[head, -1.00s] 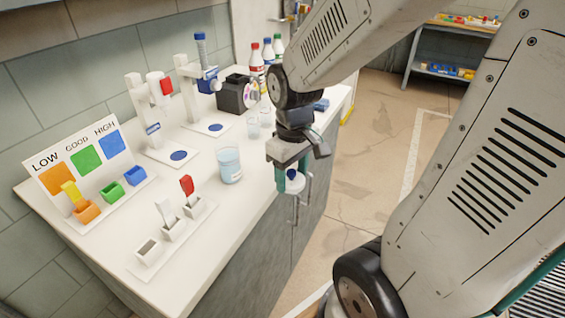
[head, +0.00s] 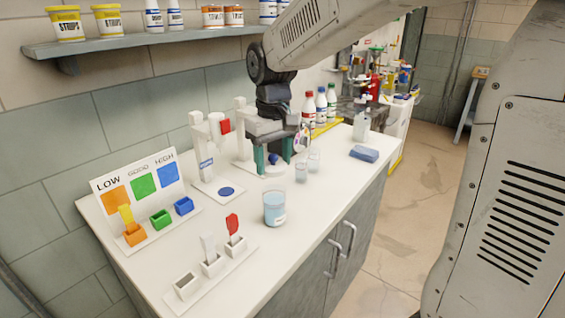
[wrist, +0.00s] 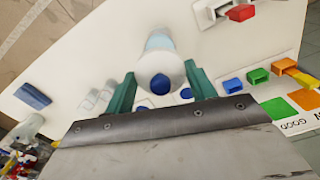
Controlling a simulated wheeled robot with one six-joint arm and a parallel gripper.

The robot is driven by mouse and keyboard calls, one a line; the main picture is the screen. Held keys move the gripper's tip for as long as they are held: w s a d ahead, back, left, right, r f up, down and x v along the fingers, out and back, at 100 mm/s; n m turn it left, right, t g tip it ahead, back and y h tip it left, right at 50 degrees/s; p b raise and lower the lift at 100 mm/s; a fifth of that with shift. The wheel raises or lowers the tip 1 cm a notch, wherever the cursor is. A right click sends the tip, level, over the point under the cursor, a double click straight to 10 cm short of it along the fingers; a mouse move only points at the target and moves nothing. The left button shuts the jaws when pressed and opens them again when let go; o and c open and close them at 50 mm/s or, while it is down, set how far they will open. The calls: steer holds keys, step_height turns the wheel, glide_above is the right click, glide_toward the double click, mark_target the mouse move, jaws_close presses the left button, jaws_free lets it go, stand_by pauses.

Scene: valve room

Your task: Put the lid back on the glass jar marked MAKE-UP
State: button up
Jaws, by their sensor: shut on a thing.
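The glass jar (head: 274,210) stands upright on the counter, with pale blue liquid inside and a white label too small to read. No lid is on it. My gripper (head: 274,158), with teal fingers, is shut on a white lid (head: 274,169) with a blue knob. It holds the lid above the counter, beyond the jar in the head view. In the wrist view the lid (wrist: 172,70) sits between the fingers (wrist: 160,92), its blue knob towards the camera. The jar (wrist: 158,42) shows just past the lid and is partly hidden by it.
Two small clear glasses (head: 301,172) and a blue sponge (head: 364,153) are to the right. A colour chart (head: 138,190) with small bins and a rack of scoops (head: 212,265) are at the left. A white stand (head: 208,160) is close to my gripper. The counter around the jar is clear.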

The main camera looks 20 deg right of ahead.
steer(key=shift+f, duration=2.75)
steer(key=shift+f, duration=0.15)
steer(key=o, duration=1.5)
steer(key=shift+c, duration=0.2)
steer(key=shift+r, duration=3.5)
jaws_close()
